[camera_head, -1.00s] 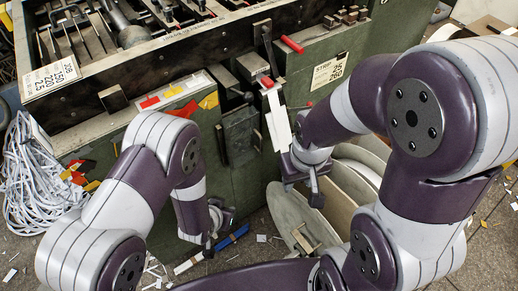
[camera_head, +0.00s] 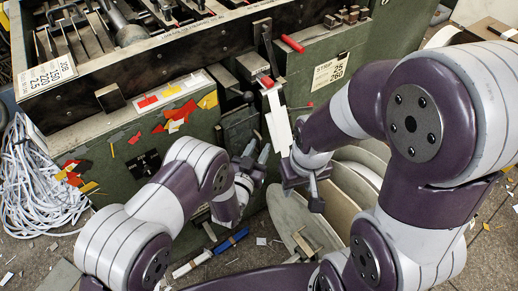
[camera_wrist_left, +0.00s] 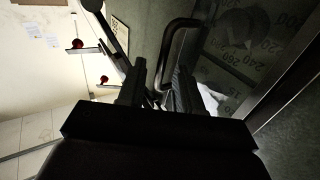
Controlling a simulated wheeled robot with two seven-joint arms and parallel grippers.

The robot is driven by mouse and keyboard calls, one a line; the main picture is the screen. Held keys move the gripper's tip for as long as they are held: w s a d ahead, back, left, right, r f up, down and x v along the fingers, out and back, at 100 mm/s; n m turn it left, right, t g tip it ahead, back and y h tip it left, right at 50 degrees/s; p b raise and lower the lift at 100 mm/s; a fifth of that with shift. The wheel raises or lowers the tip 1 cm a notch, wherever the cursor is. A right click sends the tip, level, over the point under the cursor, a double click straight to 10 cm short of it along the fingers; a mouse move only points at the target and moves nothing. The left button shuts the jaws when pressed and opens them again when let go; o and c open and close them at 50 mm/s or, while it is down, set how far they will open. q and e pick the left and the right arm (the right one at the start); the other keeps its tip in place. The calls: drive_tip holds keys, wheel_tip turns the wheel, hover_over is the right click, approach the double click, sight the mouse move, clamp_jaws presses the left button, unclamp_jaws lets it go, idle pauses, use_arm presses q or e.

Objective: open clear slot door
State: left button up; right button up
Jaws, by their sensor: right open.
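The clear slot door (camera_head: 238,128) is a dark see-through panel on the front of the green machine. In the left wrist view, the clear panel (camera_wrist_left: 245,50) shows printed numbers behind it, and its dark bar handle (camera_wrist_left: 168,45) stands out at its left edge. My left gripper (camera_head: 257,152) is just in front of the door, with its fingers apart. In the left wrist view its fingers (camera_wrist_left: 160,92) are spread, and the handle's lower end shows between them; I cannot tell whether they touch it. My right gripper (camera_head: 316,190) is open and empty, to the right of the white strip.
A white strip (camera_head: 278,122) hangs beside the door, below a red-tipped lever (camera_head: 267,82). Large round discs (camera_head: 290,215) lean at the machine's foot. Blue and white tools (camera_head: 232,241) lie on the floor.

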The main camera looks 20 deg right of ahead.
use_arm(q)
drive_tip(key=shift+w+d, duration=0.25)
drive_tip(key=shift+c, duration=0.4)
clamp_jaws()
idle(0.9)
